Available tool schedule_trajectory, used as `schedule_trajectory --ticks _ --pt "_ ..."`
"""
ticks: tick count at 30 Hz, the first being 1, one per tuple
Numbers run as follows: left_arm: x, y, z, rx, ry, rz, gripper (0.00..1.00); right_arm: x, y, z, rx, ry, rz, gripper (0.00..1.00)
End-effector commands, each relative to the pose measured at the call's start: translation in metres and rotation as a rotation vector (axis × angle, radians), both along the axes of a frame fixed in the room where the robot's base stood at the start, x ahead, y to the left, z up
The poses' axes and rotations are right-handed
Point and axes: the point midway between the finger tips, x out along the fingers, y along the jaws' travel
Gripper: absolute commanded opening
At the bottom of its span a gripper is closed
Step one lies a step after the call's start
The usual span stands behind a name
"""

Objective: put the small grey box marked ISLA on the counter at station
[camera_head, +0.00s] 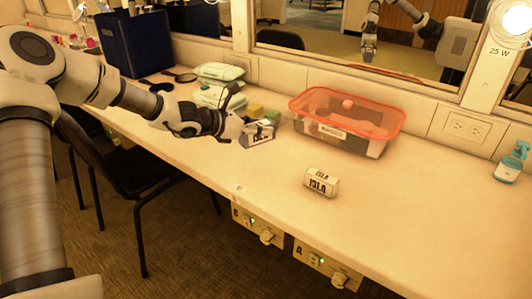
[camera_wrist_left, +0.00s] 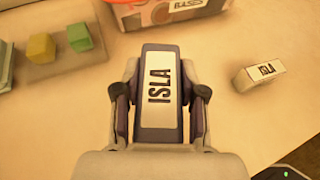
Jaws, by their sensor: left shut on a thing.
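My left gripper (camera_head: 240,128) is shut on a small grey box (camera_head: 262,134) with a white label. In the left wrist view the box (camera_wrist_left: 159,95) sits between the fingers and its label reads ISLA. I cannot tell whether it touches the counter (camera_head: 420,215). My right gripper is not in view.
A clear bin with an orange rim (camera_head: 303,100) stands behind the boxes. Green and yellow blocks (camera_head: 254,111) sit near the held box.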

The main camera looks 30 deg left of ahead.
Motion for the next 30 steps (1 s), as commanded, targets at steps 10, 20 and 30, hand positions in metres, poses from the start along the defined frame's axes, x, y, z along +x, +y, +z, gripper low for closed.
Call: schedule_trajectory --ticks 10,20,30 --pt "0.000 0.000 -0.060 0.000 0.002 0.000 0.03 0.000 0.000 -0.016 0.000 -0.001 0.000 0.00" --pt "0.000 0.000 -0.066 0.000 -0.001 0.000 0.03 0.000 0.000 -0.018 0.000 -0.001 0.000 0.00" --pt "0.000 0.000 -0.065 0.001 0.000 0.000 0.66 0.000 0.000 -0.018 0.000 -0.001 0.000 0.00"
